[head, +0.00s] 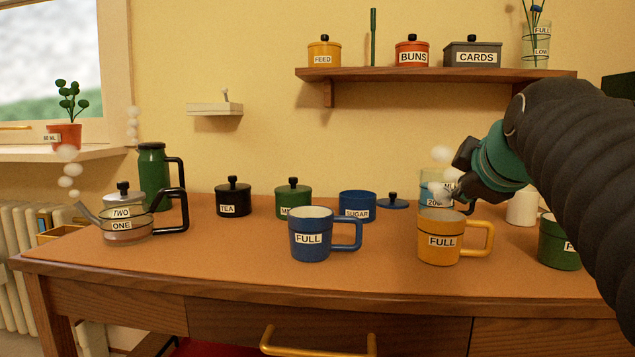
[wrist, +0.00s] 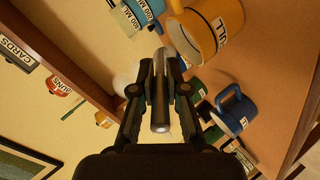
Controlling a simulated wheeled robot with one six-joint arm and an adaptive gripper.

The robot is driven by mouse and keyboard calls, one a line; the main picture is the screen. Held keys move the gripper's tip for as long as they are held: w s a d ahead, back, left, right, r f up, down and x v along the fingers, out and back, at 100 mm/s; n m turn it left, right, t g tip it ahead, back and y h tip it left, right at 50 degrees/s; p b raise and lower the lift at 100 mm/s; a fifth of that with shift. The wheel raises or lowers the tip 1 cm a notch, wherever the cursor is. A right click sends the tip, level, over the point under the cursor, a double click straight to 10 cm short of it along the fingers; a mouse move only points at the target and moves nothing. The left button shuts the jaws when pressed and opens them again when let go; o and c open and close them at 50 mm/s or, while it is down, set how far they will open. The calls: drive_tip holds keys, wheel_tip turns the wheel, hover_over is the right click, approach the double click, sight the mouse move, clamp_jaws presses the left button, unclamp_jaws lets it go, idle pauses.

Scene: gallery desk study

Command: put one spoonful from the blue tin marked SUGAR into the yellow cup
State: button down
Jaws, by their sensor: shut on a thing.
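The blue tin marked SUGAR (head: 357,203) stands open at the back of the desk, its blue lid (head: 393,204) lying beside it on the right. I cannot see its contents. The yellow cup (head: 437,249), marked FULL, stands upright at the front, right of the blue cup; it also shows in the wrist view (wrist: 198,38). My gripper (head: 466,180) is above and slightly right of the yellow cup's rim. In the wrist view it is shut on a grey metal rod (wrist: 160,100), apparently the spoon's handle. The spoon's bowl and any load are not clearly visible.
A blue cup (head: 308,240) stands left of the yellow one, a dark green cup (head: 556,244) to its right. A glass beaker (head: 430,188) is close behind. Black (head: 233,200) and green (head: 290,195) tins and a kettle (head: 125,228) stand left. A shelf (head: 430,74) hangs above.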

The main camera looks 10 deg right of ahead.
drive_tip(key=r+p, duration=0.1)
drive_tip(key=p, duration=0.2)
drive_tip(key=shift+w+r+g, duration=0.15)
drive_tip(key=shift+w+g, duration=0.05)
drive_tip(key=shift+g, duration=0.2)
drive_tip(key=p, duration=0.2)
drive_tip(key=g+p, duration=0.1)
drive_tip(key=p, duration=0.1)
drive_tip(key=shift+w+d+r+g+y, duration=0.1)
drive_tip(key=shift+w+r+g+y, duration=0.2)
drive_tip(key=shift+r+y, duration=0.1)
drive_tip(key=shift+f+g+p, duration=0.1)
drive_tip(key=shift+g+p, duration=0.2)
drive_tip(key=shift+p, duration=0.65)
drive_tip(key=p, duration=0.2)
drive_tip(key=shift+w+d+r+g+p, duration=0.1)
drive_tip(key=shift+w+r+g+p, duration=0.2)
drive_tip(key=shift+r+g, duration=0.1)
drive_tip(key=shift+w+d+r+g+y+p, duration=0.2)
drive_tip(key=shift+w+g+y+p, duration=0.3)
drive_tip(key=shift+g, duration=0.45)
drive_tip(key=shift+w+d+r+g+y+p, duration=0.2)
drive_tip(key=shift+w+g+p, duration=0.25)
drive_tip(key=shift+g+p, duration=0.35)
drive_tip(key=shift+w+r+g+y+p, duration=0.3)
drive_tip(key=shift+w+g+p, duration=0.15)
drive_tip(key=shift+g, duration=0.6)
